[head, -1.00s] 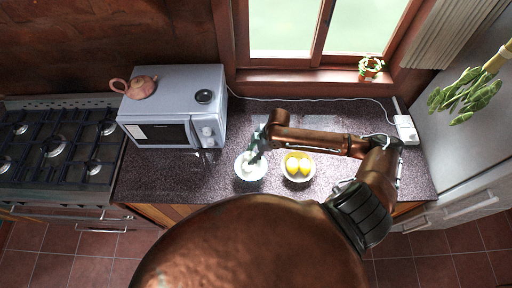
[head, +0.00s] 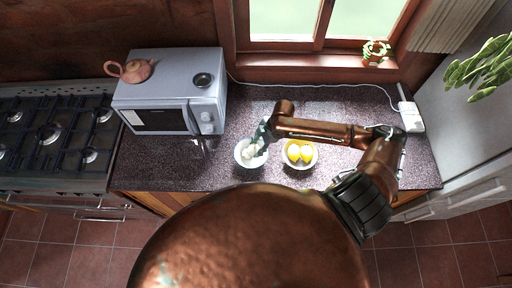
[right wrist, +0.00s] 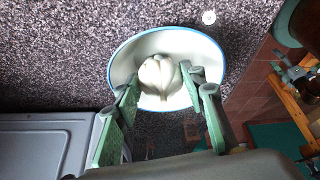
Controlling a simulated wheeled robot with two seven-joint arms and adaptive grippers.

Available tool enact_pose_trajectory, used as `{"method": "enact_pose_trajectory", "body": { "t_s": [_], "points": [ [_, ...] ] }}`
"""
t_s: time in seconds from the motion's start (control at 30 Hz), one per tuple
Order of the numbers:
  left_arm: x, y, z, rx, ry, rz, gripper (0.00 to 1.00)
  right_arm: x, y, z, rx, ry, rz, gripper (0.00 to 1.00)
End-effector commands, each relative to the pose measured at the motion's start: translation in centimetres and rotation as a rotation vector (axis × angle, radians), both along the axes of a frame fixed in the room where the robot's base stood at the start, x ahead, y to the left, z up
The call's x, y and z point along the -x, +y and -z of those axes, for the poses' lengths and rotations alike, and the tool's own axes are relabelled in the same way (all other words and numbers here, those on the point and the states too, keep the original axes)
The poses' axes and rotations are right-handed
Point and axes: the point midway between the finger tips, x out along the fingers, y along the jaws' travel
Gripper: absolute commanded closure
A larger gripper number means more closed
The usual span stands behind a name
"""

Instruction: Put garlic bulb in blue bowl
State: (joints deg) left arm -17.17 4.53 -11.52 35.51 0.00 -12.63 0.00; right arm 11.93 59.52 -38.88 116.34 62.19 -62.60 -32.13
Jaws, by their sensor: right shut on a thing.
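The garlic bulb (right wrist: 158,76) is pale and shows between my fingertips in the right wrist view. The blue-rimmed bowl (right wrist: 124,62), white inside, lies behind and around it in that view. In the head view the bowl (head: 243,164) stands on the counter left of the lemon bowl, with the garlic (head: 250,151) showing pale within its outline. My right gripper (head: 259,143) reaches over this bowl from its upper right and is shut on the garlic. I cannot tell whether the bulb touches the bowl's bottom. My left gripper is not in view.
A bowl (head: 287,162) with yellow lemons (head: 300,152) stands close on the right. Bare speckled counter (head: 170,170) lies in front of the microwave.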

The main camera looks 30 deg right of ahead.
Motion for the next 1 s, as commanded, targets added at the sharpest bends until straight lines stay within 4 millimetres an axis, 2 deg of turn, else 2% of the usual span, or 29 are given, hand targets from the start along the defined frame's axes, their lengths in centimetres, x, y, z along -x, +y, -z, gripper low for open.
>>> {"method": "enact_pose_trajectory", "body": {
  "t_s": [0.3, 0.33, 0.6, 0.87, 1.0],
  "points": [
    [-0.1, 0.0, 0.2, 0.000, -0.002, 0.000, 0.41, 0.0, 0.0, 0.2, 0.000, -0.001, 0.000, 0.87],
    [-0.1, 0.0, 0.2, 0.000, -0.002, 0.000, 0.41, 0.0, 0.0, 0.2, 0.000, -0.001, 0.000, 0.60],
    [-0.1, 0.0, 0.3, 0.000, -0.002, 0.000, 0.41, 0.0, 0.0, 0.2, 0.000, -0.001, 0.000, 0.42],
    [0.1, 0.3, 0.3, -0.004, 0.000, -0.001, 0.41, 0.0, -0.1, 0.2, 0.001, -0.001, 0.000, 0.42],
    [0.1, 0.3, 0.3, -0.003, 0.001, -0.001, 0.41, 0.0, -0.5, -0.7, 0.003, -0.002, 0.001, 0.42]
  ]
}}
